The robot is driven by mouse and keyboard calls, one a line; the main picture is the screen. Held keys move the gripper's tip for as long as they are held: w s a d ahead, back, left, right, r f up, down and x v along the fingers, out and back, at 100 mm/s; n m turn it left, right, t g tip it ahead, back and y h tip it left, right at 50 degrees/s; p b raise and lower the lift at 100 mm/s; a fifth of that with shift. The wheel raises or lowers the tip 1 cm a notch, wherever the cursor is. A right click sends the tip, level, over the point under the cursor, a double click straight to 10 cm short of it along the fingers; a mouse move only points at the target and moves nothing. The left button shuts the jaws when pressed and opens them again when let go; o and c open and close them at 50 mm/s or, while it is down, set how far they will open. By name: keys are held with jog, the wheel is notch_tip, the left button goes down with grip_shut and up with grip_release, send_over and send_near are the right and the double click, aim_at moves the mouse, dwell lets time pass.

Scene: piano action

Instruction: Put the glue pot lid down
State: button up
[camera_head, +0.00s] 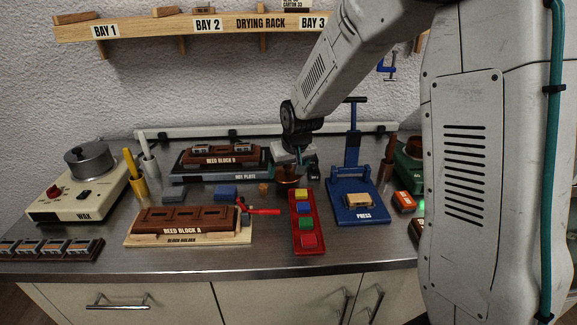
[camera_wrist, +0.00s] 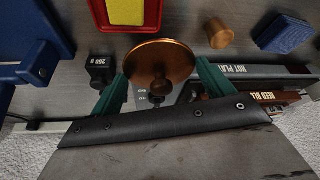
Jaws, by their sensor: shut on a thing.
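The glue pot lid (camera_wrist: 160,62) is a round copper disc with a dark brown knob (camera_wrist: 158,88), seen in the wrist view. My gripper (camera_wrist: 160,72) has its green fingers on either side of the lid, shut on it. In the head view, my gripper (camera_head: 300,162) is at the back middle of the bench, right of the hot plate (camera_head: 245,177). A copper-brown rounded thing (camera_head: 287,176) shows just below the gripper there; I cannot tell whether it is the lid or the pot. The glue pot is not clearly seen in the wrist view.
A red tray (camera_head: 297,242) of coloured blocks lies in front of my gripper. A blue press (camera_head: 357,208) stands to the right. A cork (camera_head: 263,188) and a blue block (camera_head: 226,192) are to the left. A dark 250 g weight (camera_wrist: 99,70) sits beside the lid in the wrist view.

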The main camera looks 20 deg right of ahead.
jog(key=o, duration=1)
jog(key=v, duration=1.2)
jog(key=s+r+g, duration=0.1)
jog(key=s, duration=0.9)
jog(key=s+r+g, duration=0.1)
jog(key=s, duration=1)
jog(key=s+r+g, duration=0.1)
jog(key=s+r, duration=0.1)
jog(key=s, duration=0.9)
jog(key=shift+s+d, duration=0.1)
jog(key=shift+s, duration=0.05)
